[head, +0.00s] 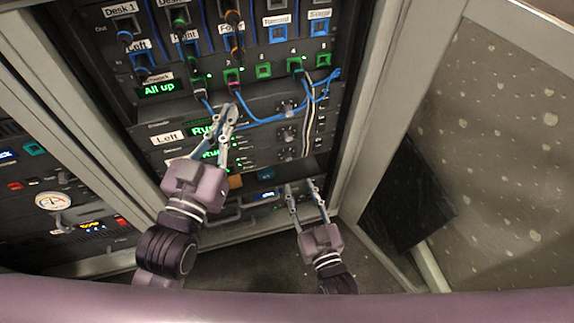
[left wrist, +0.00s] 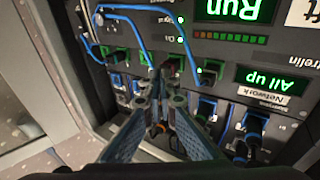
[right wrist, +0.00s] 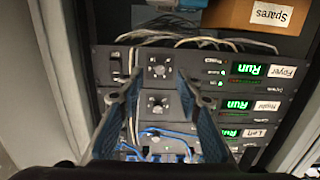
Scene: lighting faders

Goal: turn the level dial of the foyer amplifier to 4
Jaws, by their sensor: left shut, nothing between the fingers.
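The foyer amplifier (right wrist: 210,62) is the panel labelled "Foyer" in the right wrist view, which shows the rack upside down. Its green display reads "Run". Contact is not visible. In the head view the right gripper (head: 303,185) is low in front of the rack. My left gripper (head: 229,110) is shut and empty, before the patch cables.
Blue patch cables (head: 265,120) loop across the rack front. A "Spares" box (right wrist: 225,14) and pale cables lie beyond the foyer panel. A grey frame post (head: 380,95) borders the rack's right.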

